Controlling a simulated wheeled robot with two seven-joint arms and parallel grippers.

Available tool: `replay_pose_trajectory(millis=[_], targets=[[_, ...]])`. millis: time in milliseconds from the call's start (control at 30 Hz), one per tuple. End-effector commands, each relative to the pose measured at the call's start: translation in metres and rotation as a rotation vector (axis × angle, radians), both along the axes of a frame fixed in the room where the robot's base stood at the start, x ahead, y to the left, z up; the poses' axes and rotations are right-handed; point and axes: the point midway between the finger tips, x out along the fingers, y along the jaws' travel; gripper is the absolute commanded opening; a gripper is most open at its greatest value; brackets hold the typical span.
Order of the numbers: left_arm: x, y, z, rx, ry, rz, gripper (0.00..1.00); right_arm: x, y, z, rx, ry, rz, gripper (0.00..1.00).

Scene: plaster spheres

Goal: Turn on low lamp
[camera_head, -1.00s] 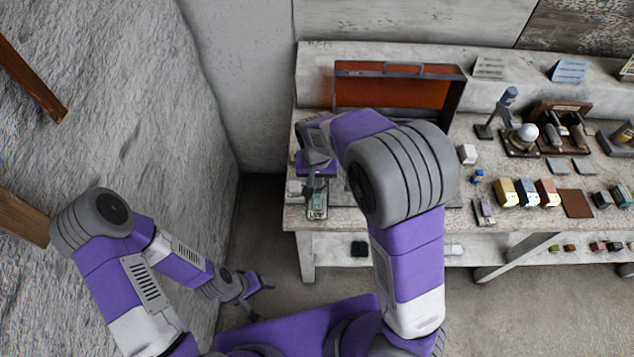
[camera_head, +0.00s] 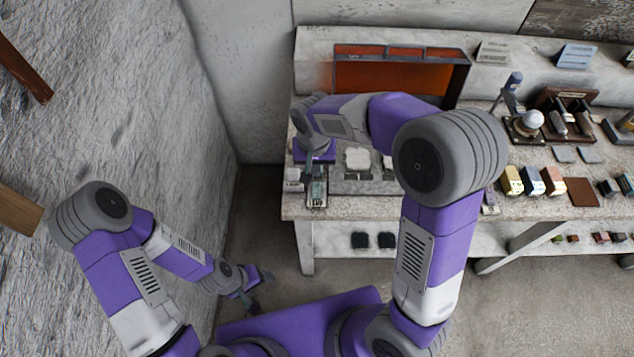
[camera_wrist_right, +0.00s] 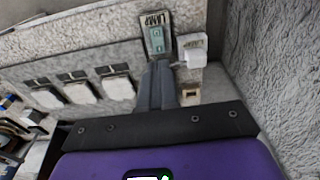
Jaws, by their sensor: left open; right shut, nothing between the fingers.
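A small box labelled LAMP with a greenish plate (camera_wrist_right: 157,38) lies just beyond my right fingertips in the right wrist view. In the head view the box (camera_head: 317,193) sits at the bench's front left corner. My right gripper (camera_wrist_right: 160,72) is shut and empty, its fingertips close to the box's near end; I cannot tell whether they touch. In the head view my right gripper (camera_head: 315,168) is partly hidden by its wrist. A small white block (camera_wrist_right: 196,57) with its own label stands right beside the box. My left gripper (camera_head: 256,286) is open, low, away from the bench.
Several white pieces (camera_wrist_right: 76,90) stand in a row left of my right fingers. An open case with an orange interior (camera_head: 390,80) is behind my right arm. A small dark stand (camera_head: 510,92) with a white ball (camera_head: 533,118) is further right. The rough wall (camera_head: 120,90) is at left.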

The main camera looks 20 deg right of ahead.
Motion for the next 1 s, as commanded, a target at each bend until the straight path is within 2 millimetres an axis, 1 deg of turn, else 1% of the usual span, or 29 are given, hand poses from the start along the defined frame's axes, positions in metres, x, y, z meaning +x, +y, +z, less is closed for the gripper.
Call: replay_pose_trajectory(millis=[33, 233, 400, 733, 867, 967, 1000], targets=[[0.000, 0.000, -0.009, 0.000, 0.000, 0.000, 0.70, 0.002, -0.003, -0.002, 0.000, -0.012, -0.005, 0.00], [0.000, 0.000, -0.020, 0.000, 0.000, 0.000, 0.70, 0.008, -0.008, 0.007, -0.017, -0.058, -0.015, 0.00], [0.000, 0.000, -0.023, 0.000, 0.000, 0.000, 0.70, 0.011, -0.010, 0.014, -0.026, -0.082, -0.021, 0.00], [0.000, 0.000, -0.023, 0.000, 0.000, 0.000, 0.70, 0.011, -0.010, 0.015, -0.029, -0.085, -0.021, 0.00], [0.000, 0.000, -0.024, 0.000, 0.000, 0.000, 0.70, 0.012, -0.010, 0.011, -0.029, -0.084, -0.021, 0.00], [0.000, 0.000, -0.026, 0.000, 0.000, 0.000, 0.70, 0.013, -0.011, 0.001, -0.029, -0.083, -0.021, 0.00], [0.000, 0.000, -0.027, 0.000, 0.000, 0.000, 0.70, 0.014, -0.011, -0.006, -0.030, -0.081, -0.021, 0.00]])
